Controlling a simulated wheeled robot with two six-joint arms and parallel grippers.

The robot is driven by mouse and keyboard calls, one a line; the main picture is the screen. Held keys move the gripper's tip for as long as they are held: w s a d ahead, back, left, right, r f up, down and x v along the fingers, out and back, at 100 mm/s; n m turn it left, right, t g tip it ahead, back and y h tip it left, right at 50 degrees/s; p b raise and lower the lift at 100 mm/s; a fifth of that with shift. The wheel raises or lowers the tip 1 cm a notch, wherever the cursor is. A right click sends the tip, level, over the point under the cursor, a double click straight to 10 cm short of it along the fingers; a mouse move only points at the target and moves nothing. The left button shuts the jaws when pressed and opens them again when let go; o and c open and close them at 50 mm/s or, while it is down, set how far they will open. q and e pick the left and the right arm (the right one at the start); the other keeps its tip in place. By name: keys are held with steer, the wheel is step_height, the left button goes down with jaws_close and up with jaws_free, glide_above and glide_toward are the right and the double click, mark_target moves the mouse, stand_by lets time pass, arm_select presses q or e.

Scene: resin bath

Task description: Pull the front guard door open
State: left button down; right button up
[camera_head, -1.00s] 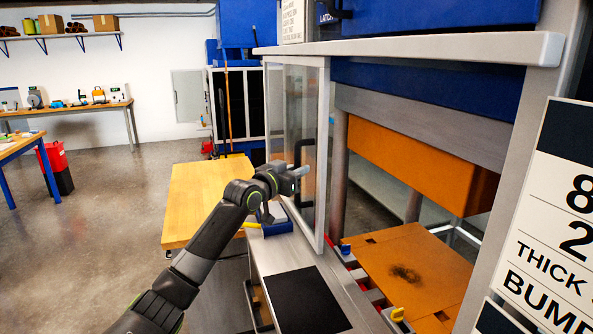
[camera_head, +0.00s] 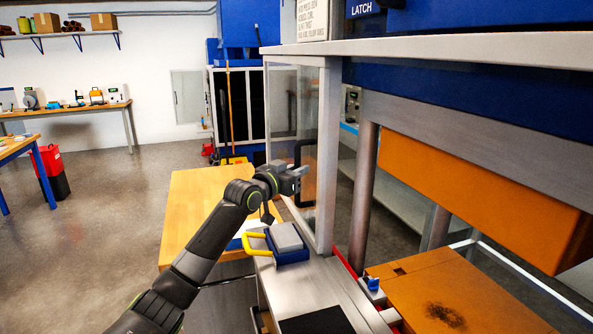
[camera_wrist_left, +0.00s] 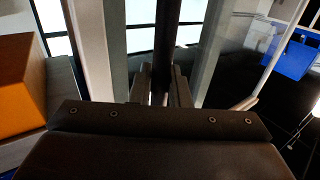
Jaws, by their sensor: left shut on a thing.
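The front guard door (camera_head: 326,150) is a clear panel in a grey frame. It stands swung out from the machine front, with the opening visible to its right. Its handle (camera_head: 300,198) is a dark upright bar on the panel. My left gripper (camera_head: 298,175) reaches in from the left and is shut on the handle. In the left wrist view the handle (camera_wrist_left: 166,35) runs upright between the two fingers (camera_wrist_left: 162,88). My right gripper is in neither view.
Inside the machine are an orange upper block (camera_head: 470,185) and an orange plate (camera_head: 480,290) with a dark stain. A blue block with a yellow handle (camera_head: 289,244) sits on the ledge below the door. A wooden table (camera_head: 190,205) stands behind my arm.

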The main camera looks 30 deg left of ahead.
arm_select(q)
steer(key=shift+f, duration=0.2)
steer(key=c, duration=1.4)
jaws_free()
steer(key=shift+w+d, duration=0.1)
steer(key=shift+c, duration=0.2)
steer(key=s+a+b, duration=0.2)
steer(key=s+b, duration=0.4)
steer(key=s, duration=1.1)
steer(key=shift+s, duration=0.15)
